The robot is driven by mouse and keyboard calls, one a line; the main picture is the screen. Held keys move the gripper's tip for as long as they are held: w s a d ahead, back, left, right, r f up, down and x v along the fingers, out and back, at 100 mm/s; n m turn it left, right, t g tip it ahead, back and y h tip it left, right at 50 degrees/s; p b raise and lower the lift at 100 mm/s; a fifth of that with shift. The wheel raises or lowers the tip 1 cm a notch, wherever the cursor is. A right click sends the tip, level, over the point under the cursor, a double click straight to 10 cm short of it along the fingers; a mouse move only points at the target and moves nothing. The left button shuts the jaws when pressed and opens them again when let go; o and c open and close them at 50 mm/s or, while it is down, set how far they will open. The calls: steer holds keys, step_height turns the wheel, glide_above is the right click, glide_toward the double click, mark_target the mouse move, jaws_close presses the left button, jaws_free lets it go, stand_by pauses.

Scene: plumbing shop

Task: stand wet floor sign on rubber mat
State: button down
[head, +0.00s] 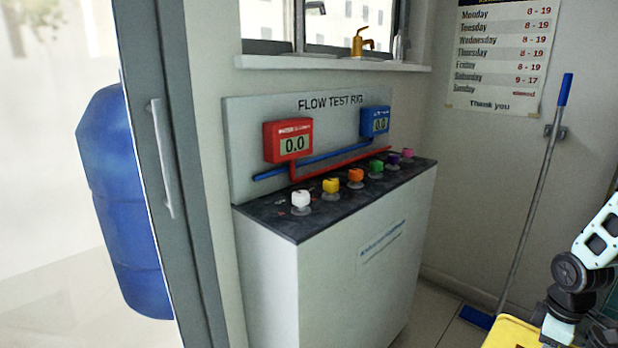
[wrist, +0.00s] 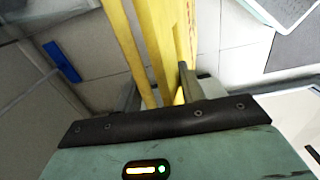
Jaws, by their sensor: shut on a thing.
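The yellow wet floor sign (wrist: 158,45) runs up through the middle of the wrist view, its panels seen edge-on. My gripper (wrist: 158,88) is shut on it, one finger on each side. In the head view a yellow part of the sign (head: 510,334) shows at the bottom right, beside my arm; the rest is out of frame. A dark grey flat patch (wrist: 252,64) lies on the floor at the right of the wrist view; it may be the rubber mat, but I cannot be sure.
The flow test rig cabinet (head: 330,270) stands in the middle of the head view. A blue-handled mop (head: 535,180) leans on the wall, its blue head (wrist: 62,62) on the tiles. A door frame and blue water bottle (head: 125,200) are at the left.

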steer(key=shift+w+a+r+m, duration=0.2)
steer(key=shift+w+a, duration=0.1)
steer(key=shift+a, duration=0.1)
steer(key=shift+w+a+r+m, duration=0.1)
steer(key=shift+w+a+m, duration=0.1)
steer(key=shift+w+a, duration=0.15)
steer(key=w+a+r+m, duration=0.2)
steer(key=a+r+m, duration=0.1)
steer(key=a, duration=0.7)
steer(key=w+a+r+m+p, duration=0.1)
steer(key=w+a+r+m, duration=0.2)
steer(key=a, duration=0.7)
steer(key=shift+a+r+m, duration=0.15)
steer(key=shift+r+m, duration=0.1)
steer(key=shift+m, duration=0.35)
steer(key=shift+p, duration=0.3)
steer(key=s+r+p, duration=0.2)
steer(key=p, duration=0.9)
steer(key=shift+s+r, duration=0.1)
steer(key=shift+r, duration=0.25)
steer(key=shift+f, duration=0.15)
